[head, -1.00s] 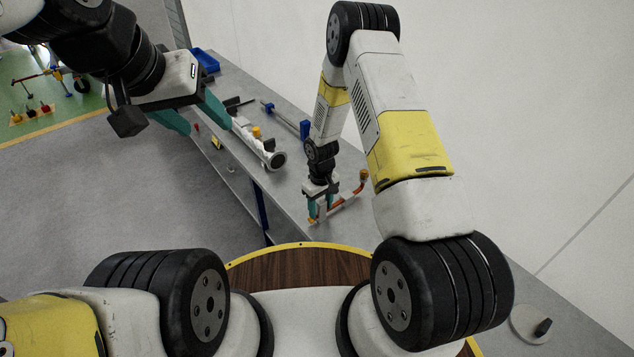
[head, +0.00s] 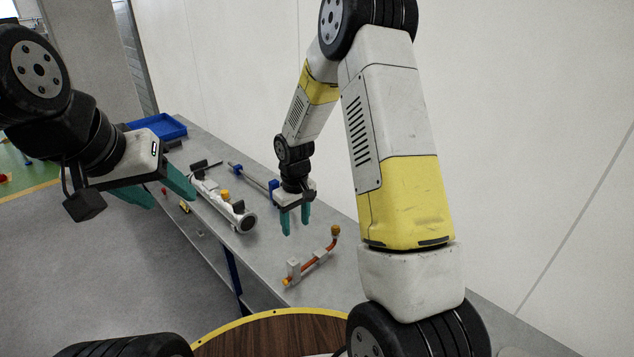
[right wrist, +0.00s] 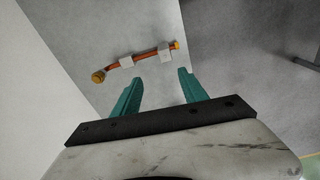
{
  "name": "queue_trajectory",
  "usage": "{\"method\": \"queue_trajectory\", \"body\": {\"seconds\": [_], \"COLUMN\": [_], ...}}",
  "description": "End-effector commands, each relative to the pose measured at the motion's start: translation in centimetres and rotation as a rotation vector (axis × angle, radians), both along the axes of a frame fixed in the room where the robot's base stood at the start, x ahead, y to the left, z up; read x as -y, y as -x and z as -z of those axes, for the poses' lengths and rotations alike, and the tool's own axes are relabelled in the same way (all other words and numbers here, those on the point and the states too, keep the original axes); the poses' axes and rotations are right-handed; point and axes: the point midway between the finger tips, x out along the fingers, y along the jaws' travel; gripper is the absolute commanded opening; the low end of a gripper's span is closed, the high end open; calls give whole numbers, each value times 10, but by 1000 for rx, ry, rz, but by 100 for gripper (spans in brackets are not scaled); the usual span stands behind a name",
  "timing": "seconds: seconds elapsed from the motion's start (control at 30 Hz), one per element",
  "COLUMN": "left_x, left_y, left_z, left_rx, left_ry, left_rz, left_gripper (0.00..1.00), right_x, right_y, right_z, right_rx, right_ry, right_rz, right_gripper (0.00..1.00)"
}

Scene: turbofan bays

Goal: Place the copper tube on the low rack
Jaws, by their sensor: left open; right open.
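The copper tube (head: 306,265) is thin and orange, with yellowish end fittings and a bend at its far end. It lies at two small pale blocks (head: 319,255) on the bench, which look like the low rack. In the right wrist view the tube (right wrist: 147,53) crosses both blocks (right wrist: 126,62); how deep it sits is unclear. My right gripper (head: 296,229) is open and empty above and behind the tube, apart from it. Its fingers also show in the right wrist view (right wrist: 160,77). My left gripper (head: 172,200) is open and empty beside the bench's left edge.
A white cylindrical part (head: 222,203) with a yellow cap lies on the grey bench (head: 262,262). Behind it are a rod with blue holders (head: 235,170) and a blue tray (head: 160,126). A wall runs along the right.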

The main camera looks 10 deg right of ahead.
Motion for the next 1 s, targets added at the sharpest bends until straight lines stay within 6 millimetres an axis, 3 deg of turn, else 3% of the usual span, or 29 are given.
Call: {"method": "queue_trajectory", "body": {"seconds": [0.03, 0.2, 0.5, 0.8, 1.0], "left_x": [0, 0, 0, 0, 0], "left_y": [0, 0, 0, 0, 0], "left_z": [0, 0, 0, 0, 0], "left_rx": [0, 0, 0, 0, 0], "left_ry": [0, 0, 0, 0, 0], "left_rz": [0, 0, 0, 0, 0], "left_gripper": [54, 54, 54, 54, 54], "right_x": [6, 21, 43, 58, 62], "right_y": [2, 21, 80, 158, 207], "right_z": [-28, -101, -203, -270, -290], "right_rx": [29, 99, 214, 328, 390], "right_ry": [-10, -44, -119, -214, -275], "right_rz": [26, 107, 238, 353, 407], "right_gripper": [51, 51, 51, 51, 51]}}
